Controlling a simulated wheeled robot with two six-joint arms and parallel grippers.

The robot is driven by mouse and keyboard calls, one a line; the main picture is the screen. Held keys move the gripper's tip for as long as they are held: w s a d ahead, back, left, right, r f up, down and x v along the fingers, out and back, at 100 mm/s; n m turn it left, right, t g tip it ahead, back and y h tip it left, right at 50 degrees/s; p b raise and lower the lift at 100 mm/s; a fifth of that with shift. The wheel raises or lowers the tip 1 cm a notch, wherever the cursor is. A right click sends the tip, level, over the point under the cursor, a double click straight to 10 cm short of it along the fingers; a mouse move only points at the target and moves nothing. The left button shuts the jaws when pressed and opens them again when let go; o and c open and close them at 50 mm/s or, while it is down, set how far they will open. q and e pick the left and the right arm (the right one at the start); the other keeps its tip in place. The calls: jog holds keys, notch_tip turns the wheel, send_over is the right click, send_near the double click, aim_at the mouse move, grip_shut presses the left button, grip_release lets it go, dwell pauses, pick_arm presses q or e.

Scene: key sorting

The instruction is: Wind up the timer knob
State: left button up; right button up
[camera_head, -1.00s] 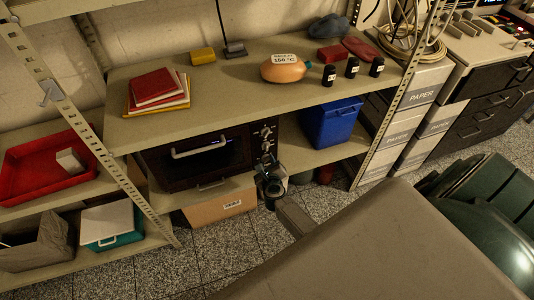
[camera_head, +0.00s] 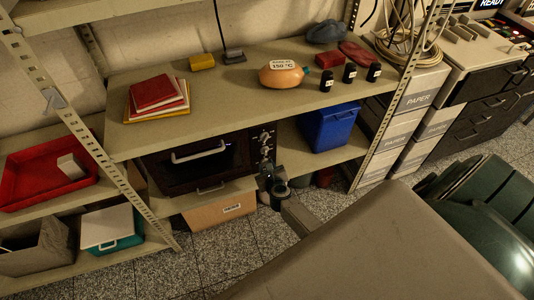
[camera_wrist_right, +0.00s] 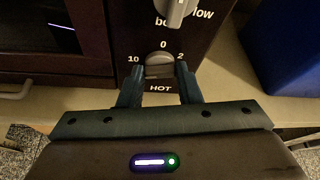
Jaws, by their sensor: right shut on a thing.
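A dark toaster oven (camera_head: 200,166) stands on the middle shelf, with a column of round knobs on its right-hand panel. The timer knob (camera_wrist_right: 160,67) is the lowest one, with the marks 0, 10 and 2 around it and HOT printed below. My right gripper (camera_wrist_right: 159,74) is shut on this knob, one finger on each side. In the head view my right gripper (camera_head: 266,170) is at the bottom of the oven's knob panel and hides the timer knob there. My left gripper is not in view.
A blue bin (camera_head: 330,126) stands right of the oven. A perforated shelf post (camera_head: 95,140) stands at the left. A cardboard box (camera_head: 222,209) sits below the oven.

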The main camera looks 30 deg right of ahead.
jog(key=o, duration=1)
jog(key=shift+s, duration=0.1)
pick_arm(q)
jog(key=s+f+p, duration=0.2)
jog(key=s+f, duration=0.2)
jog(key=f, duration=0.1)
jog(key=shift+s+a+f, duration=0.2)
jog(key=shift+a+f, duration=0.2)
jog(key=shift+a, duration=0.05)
pick_arm(e)
jog(key=shift+v, duration=5.3)
